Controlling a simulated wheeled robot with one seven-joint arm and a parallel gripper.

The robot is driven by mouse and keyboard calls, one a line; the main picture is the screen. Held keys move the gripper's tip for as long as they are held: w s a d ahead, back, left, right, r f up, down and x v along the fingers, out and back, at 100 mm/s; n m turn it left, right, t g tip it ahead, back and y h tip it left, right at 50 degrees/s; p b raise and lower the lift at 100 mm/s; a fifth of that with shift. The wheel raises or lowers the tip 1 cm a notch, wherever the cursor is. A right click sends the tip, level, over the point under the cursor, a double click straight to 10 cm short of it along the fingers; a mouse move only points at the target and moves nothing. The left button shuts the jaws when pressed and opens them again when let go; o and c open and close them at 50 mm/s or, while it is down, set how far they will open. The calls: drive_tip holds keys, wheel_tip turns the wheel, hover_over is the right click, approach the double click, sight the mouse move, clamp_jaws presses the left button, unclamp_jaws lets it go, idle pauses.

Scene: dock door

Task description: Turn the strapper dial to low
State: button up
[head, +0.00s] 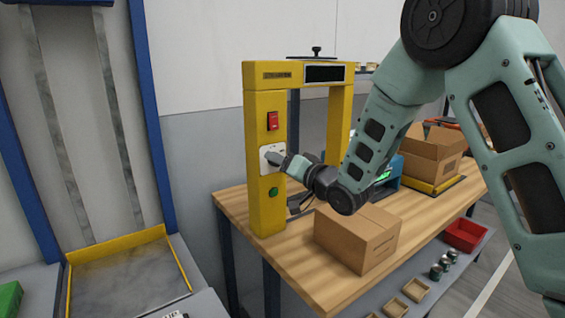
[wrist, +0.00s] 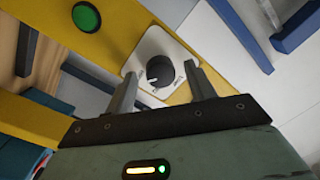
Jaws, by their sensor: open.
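The strapper (head: 266,160) is a yellow arch-shaped machine on the wooden bench. Its dial (wrist: 160,71) is a dark round knob on a white plate (wrist: 150,45) with small markings, too small to read. A white pointer mark shows on the knob. My gripper (wrist: 158,80) is open, with one finger on each side of the dial in the wrist view; I cannot tell whether they touch it. In the head view my gripper (head: 272,157) is at the white plate and hides most of the dial.
A red switch (head: 273,121) is above the dial and a green button (head: 274,191) below it. A closed cardboard box (head: 357,237) stands on the bench (head: 300,277) under my arm. An open box (head: 432,150) is further back. A red bin (head: 464,235) sits on the lower shelf.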

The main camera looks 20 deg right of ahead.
drive_tip(key=c, duration=1)
drive_tip(key=shift+f+n+b, duration=0.1)
drive_tip(key=shift+n+b, duration=0.3)
drive_tip(key=shift+b, duration=0.05)
drive_tip(key=n+h+b, duration=0.1)
drive_tip(key=n+b, duration=0.6)
drive_tip(key=b, duration=0.2)
drive_tip(key=n+h+b, duration=0.1)
drive_tip(key=n+b, duration=0.6)
drive_tip(key=b, duration=0.2)
drive_tip(key=n+h+b, duration=0.1)
drive_tip(key=n+b, duration=0.6)
drive_tip(key=b, duration=0.3)
drive_tip(key=shift+s+a, duration=0.1)
drive_tip(key=shift+a, duration=0.05)
drive_tip(key=shift+r+n, duration=0.25)
drive_tip(key=shift+n, duration=0.05)
